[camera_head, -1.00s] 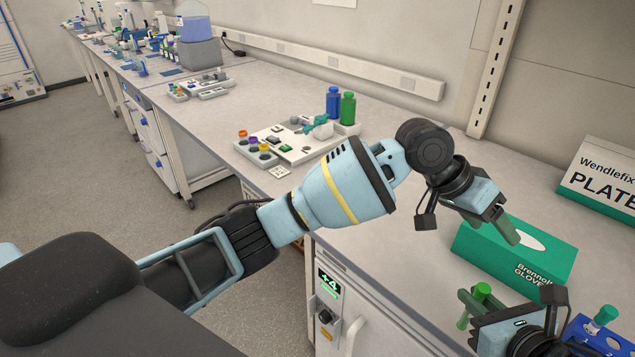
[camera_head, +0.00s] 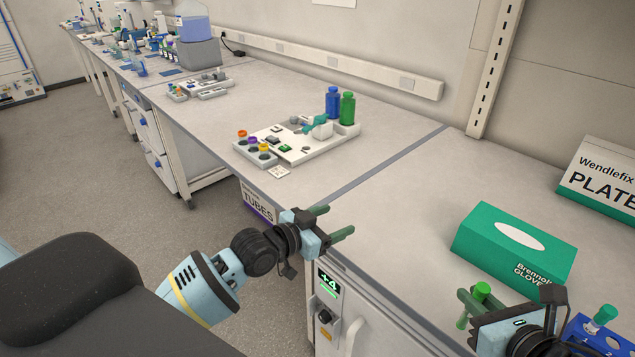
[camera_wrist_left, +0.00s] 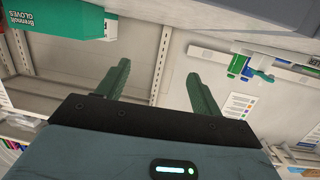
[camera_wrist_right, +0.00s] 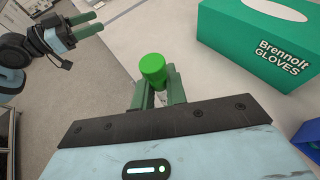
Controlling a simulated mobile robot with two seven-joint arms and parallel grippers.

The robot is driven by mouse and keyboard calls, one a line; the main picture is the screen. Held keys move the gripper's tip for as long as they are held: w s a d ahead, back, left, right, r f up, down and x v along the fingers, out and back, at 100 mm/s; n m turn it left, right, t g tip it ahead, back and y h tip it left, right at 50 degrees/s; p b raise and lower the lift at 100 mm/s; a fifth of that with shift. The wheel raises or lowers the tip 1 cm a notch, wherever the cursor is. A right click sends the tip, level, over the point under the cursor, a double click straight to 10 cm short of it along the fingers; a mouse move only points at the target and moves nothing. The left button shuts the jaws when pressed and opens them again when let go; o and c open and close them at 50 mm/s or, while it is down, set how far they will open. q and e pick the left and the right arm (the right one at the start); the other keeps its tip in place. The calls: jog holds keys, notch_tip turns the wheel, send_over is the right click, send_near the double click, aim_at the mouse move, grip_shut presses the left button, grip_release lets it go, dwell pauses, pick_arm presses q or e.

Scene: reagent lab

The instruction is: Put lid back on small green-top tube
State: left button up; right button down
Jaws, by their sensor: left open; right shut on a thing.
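My right gripper (camera_head: 474,304), at the lower right of the head view, is shut on the small green-top tube. Its bright green top (camera_head: 482,290) sticks up above the fingers. It also shows in the right wrist view (camera_wrist_right: 153,70), where the fingers hide most of what is below. My left gripper (camera_head: 331,222) is open and empty at the bench's front edge, well left of the right gripper. Its two green fingers stand apart in the left wrist view (camera_wrist_left: 157,72).
A green glove box (camera_head: 515,250) lies behind my right gripper. A white tray (camera_head: 310,152) with coloured caps and two bottles sits further left. The bench between is clear.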

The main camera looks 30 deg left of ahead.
pick_arm(q)
jog(key=s+a+f+y, duration=0.2)
jog(key=s+a+f, duration=0.2)
jog(key=s+f, duration=0.5)
jog(key=s+d+f+n+g+y, duration=0.1)
jog(key=s+d+f, duration=0.3)
jog(key=s+f, duration=0.4)
jog(key=s+d+f+n+g+y, duration=0.1)
jog(key=s+d+f+g, duration=0.3)
jog(key=s+f, duration=0.4)
jog(key=s, duration=0.5)
jog(key=shift+s+d+f+n, duration=0.25)
jog(key=shift+s+f+n, duration=0.05)
jog(key=shift+s+f, duration=0.1)
jog(key=shift+w, duration=0.1)
pick_arm(e)
jog(key=shift+w+d, duration=0.1)
